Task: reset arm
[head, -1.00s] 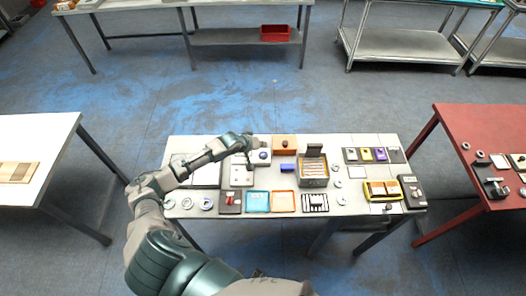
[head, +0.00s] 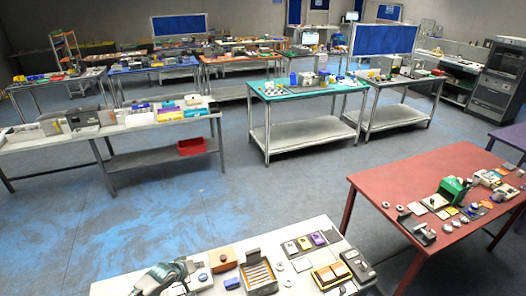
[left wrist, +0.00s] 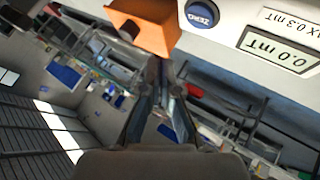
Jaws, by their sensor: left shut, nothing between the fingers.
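My left arm shows at the bottom of the head view, low over the front table (head: 225,252), with the left gripper (head: 188,284) at the table's left part, partly cut off by the lower edge. In the left wrist view the left gripper's fingers (left wrist: 164,68) are together with nothing between them. Beyond the tips are an orange box (left wrist: 148,27) and a white meter (left wrist: 245,25) with a blue ZERO button (left wrist: 201,14) and a display reading 0.0 mT. My right gripper is not in view.
On the front table are a dark open case (head: 259,274), a blue block (head: 232,283) and a yellow-edged tray (head: 328,276). A red table (head: 375,182) with parts stands at right. A green table (head: 310,100) stands behind. Open floor lies between.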

